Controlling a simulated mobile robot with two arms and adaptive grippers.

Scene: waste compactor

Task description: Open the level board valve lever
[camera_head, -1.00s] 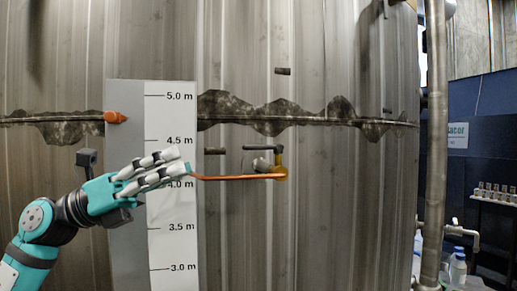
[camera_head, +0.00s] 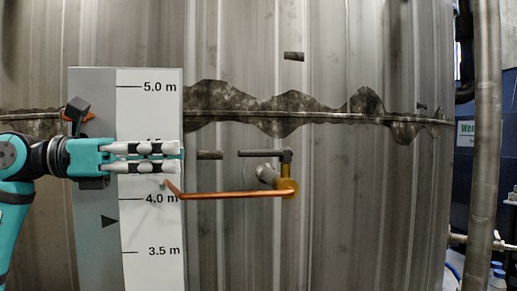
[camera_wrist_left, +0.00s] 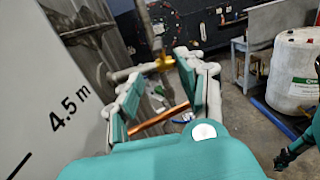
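The valve lever (camera_head: 264,153) is a dark, horizontal handle pointing left from the top of a brass valve (camera_head: 288,187) on the tank wall. A copper pipe (camera_head: 235,195) runs left from the valve to the white level board (camera_head: 150,225). My left gripper (camera_head: 181,156) is in front of the board near its right edge, left of the lever's free end and apart from it. In the left wrist view its fingers (camera_wrist_left: 160,88) are spread with nothing held; the brass valve (camera_wrist_left: 164,63) and copper pipe (camera_wrist_left: 160,118) show beyond and between them. A dark and teal part (camera_wrist_left: 293,150) at the right edge looks like my right gripper.
The ribbed tank wall (camera_head: 350,200) stands behind the board. An orange pointer (camera_head: 78,115) sits at the board's left edge, partly hidden. A vertical pipe (camera_head: 486,130) is at far right. A white container (camera_wrist_left: 292,72) stands in the wrist view.

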